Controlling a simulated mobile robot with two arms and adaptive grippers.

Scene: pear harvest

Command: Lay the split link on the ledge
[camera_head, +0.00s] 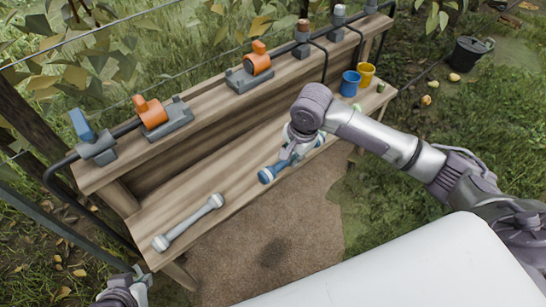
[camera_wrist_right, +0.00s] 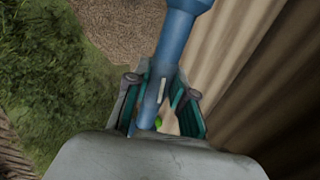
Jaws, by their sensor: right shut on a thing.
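A blue bar-shaped link with thick ends (camera_head: 266,175) is in my right gripper (camera_head: 292,152), over the front part of the lower wooden ledge (camera_head: 235,165). The right wrist view shows its blue shaft (camera_wrist_right: 168,62) between the two fingers (camera_wrist_right: 160,105), with a short pale mark on the shaft. A grey link with thick ends (camera_head: 188,222) lies on the left part of the ledge. I cannot tell for certain which one is the split link. My left gripper (camera_head: 128,284) is at the lower left corner, apart from the ledge; its fingers are too small to judge.
Orange-handled fittings (camera_head: 151,112) (camera_head: 257,60) and a blue-handled one (camera_head: 84,126) stand along the upper shelf by a dark pipe. A blue cup (camera_head: 350,83) and a yellow cup (camera_head: 365,75) stand at the ledge's right end. The ledge between the two links is clear.

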